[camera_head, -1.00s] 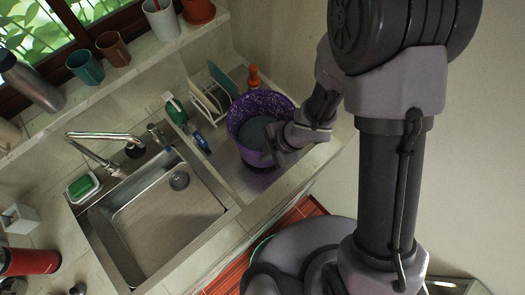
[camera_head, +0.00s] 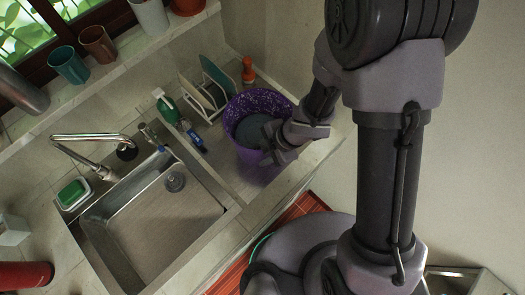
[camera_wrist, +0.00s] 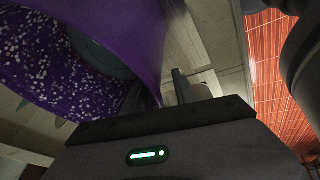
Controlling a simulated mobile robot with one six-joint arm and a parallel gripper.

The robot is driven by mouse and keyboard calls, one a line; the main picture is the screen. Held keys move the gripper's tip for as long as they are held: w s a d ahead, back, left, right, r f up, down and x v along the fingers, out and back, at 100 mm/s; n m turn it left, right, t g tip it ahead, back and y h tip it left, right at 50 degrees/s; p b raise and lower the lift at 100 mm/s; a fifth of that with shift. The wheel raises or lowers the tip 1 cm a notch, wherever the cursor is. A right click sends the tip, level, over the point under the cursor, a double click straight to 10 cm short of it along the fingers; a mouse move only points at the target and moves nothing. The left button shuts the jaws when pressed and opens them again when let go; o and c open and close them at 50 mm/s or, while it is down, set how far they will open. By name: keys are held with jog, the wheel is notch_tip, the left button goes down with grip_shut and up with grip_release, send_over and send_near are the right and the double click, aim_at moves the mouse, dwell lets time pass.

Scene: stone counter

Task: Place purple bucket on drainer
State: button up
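The purple bucket (camera_head: 252,105), speckled with white inside, appears to stand upright on the steel drainer (camera_head: 222,150), right of the sink. A round grey-blue surface shows inside it; I cannot tell whether it is the bottom or a separate thing. My gripper (camera_head: 275,146) is at the bucket's right side, by the rim. In the wrist view the bucket (camera_wrist: 50,75) fills the upper left. Its wall reaches down between my two fingers (camera_wrist: 157,93), with a gap visible beside the right finger. The bucket's base contact is partly hidden.
The sink (camera_head: 160,210) with its faucet (camera_head: 85,138) lies left of the bucket. A dish rack with plates (camera_head: 205,92), a green bottle (camera_head: 168,107), a blue brush (camera_head: 196,140) and an orange bottle (camera_head: 248,70) stand close behind and left. The counter's front edge is near.

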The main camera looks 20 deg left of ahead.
jog(key=s+p+v, duration=0.1)
jog(key=p+v, duration=0.7)
jog(key=v, duration=0.4)
jog(key=w+d+r+m+t+h, duration=0.3)
jog(key=w+d+r+m+t, duration=0.45)
jog(key=w+r, duration=0.5)
jog(key=d+r+m+h, duration=0.2)
jog(key=d+r+m, duration=0.5)
jog(key=d+m, duration=0.2)
jog(key=s+d+r+m+h, duration=0.1)
jog(key=s+d+r+m, duration=0.35)
jog(key=m, duration=0.25)
jog(key=s+a+r+m+g+y, duration=0.1)
jog(key=s+a+r+m+y, duration=0.1)
jog(key=s+a+m, duration=0.3)
jog(key=s+a+r+m+y, duration=0.1)
jog(key=s+r+m, duration=0.2)
jog(key=s, duration=0.3)
notch_tip(320, 180, down, 28)
jog(key=b, duration=2.7)
jog(key=shift+s+r+b, duration=0.2)
jog(key=shift+s+b, duration=0.05)
jog(key=shift+b, duration=0.1)
